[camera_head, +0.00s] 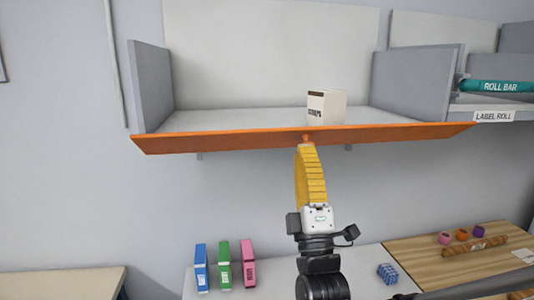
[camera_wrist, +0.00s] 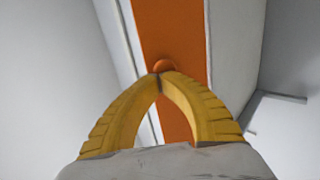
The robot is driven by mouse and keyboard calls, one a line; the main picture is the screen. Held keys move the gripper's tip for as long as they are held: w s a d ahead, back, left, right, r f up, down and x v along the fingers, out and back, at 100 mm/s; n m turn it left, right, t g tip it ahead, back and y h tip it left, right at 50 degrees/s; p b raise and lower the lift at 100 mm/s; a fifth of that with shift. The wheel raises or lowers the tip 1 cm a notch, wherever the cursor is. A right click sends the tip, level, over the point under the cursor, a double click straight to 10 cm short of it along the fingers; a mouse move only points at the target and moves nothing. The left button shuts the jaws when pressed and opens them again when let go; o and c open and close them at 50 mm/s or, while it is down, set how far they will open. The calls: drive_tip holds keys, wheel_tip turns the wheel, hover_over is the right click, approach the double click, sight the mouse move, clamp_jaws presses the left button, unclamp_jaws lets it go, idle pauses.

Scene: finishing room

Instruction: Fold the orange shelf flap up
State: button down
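The orange shelf flap (camera_head: 230,142) runs along the front of the grey wall shelf and juts outward, wider than the shelf. Its exact tilt is hard to tell. It also shows as an orange band in the wrist view (camera_wrist: 172,30). A small orange knob (camera_head: 307,138) sits near its middle; the wrist view shows the knob (camera_wrist: 162,65) just beyond my fingertips. My gripper (camera_head: 306,147) points up from below, its yellow fingers curved together with tips meeting at the knob. The tips look close to or touching it; I see no clear hold around it.
A white box (camera_head: 326,107) stands on the shelf behind the flap. Blue, green and pink boxes (camera_head: 224,266) stand on the counter below. A wooden board (camera_head: 440,252) with small items lies at right. A teal roll bar (camera_head: 497,86) is on the neighbouring shelf.

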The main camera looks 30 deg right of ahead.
sight(303, 129)
drive_tip(key=r+g+p, duration=0.1)
drive_tip(key=p, duration=0.2)
drive_tip(key=r+g+y+p, duration=0.1)
drive_tip(key=r+p, duration=0.1)
drive_tip(key=r+g+p, duration=0.1)
drive_tip(key=p, duration=0.2)
drive_tip(key=shift+w+d+r+y+p, duration=0.1)
drive_tip(key=shift+w+r+y+p, duration=0.1)
drive_tip(key=shift+w+y+p, duration=0.2)
drive_tip(key=g+p, duration=0.1)
drive_tip(key=p, duration=0.1)
drive_tip(key=w+r+g+p, duration=0.1)
drive_tip(key=p, duration=0.1)
drive_tip(key=shift+d+n+g+y, duration=0.15)
drive_tip(key=shift+n+g+y, duration=0.15)
drive_tip(key=shift+g, duration=0.1)
drive_tip(key=shift+w+d+r+p, duration=0.1)
drive_tip(key=shift+w+r+p, duration=0.25)
drive_tip(key=shift+p, duration=0.25)
drive_tip(key=shift+w+d+r+p, duration=0.2)
drive_tip(key=shift+w+p, duration=0.2)
drive_tip(key=shift+w, duration=0.2)
drive_tip(key=shift+w+r, duration=0.1)
drive_tip(key=shift+w, duration=0.1)
